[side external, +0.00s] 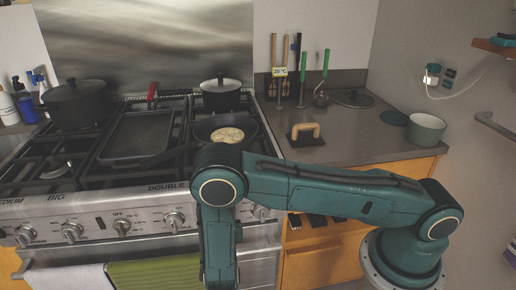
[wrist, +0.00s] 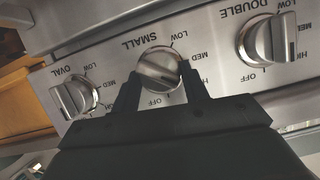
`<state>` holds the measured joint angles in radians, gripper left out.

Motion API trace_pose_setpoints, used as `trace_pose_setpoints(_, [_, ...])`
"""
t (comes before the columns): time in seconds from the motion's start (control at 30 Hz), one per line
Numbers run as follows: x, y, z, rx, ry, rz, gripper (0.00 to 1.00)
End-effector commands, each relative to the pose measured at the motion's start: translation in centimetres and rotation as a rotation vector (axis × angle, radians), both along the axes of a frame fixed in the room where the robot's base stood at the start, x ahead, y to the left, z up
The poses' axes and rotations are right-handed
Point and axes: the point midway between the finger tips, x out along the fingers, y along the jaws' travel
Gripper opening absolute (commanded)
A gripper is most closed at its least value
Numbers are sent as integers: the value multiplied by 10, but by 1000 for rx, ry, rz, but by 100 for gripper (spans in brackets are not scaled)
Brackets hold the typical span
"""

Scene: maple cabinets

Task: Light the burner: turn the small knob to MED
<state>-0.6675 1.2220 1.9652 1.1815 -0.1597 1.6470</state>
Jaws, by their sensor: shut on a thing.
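The small knob (wrist: 158,66) is a round silver knob under the upside-down label SMALL in the wrist view. Marks OFF, HI, MED and LOW run around it. My gripper (wrist: 159,80) is shut on this knob, with one black finger on each side of it. The knob's pointer is partly hidden, so I cannot tell which mark it points at. In the side view my arm hides the small knob and my fingertips.
The oval knob (wrist: 75,98) and the double knob (wrist: 268,40) flank the small knob closely. In the side view a pan (side external: 246,131) with food sits on the stove grate above my arm. A green towel (side external: 152,273) hangs below the panel.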

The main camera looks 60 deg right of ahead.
Motion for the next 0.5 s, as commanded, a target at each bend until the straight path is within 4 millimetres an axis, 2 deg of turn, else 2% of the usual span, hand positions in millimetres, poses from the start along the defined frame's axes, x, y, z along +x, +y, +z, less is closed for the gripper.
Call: trace_pose_setpoints(0.5, [3, 4, 0, -230, 230, -1, 22])
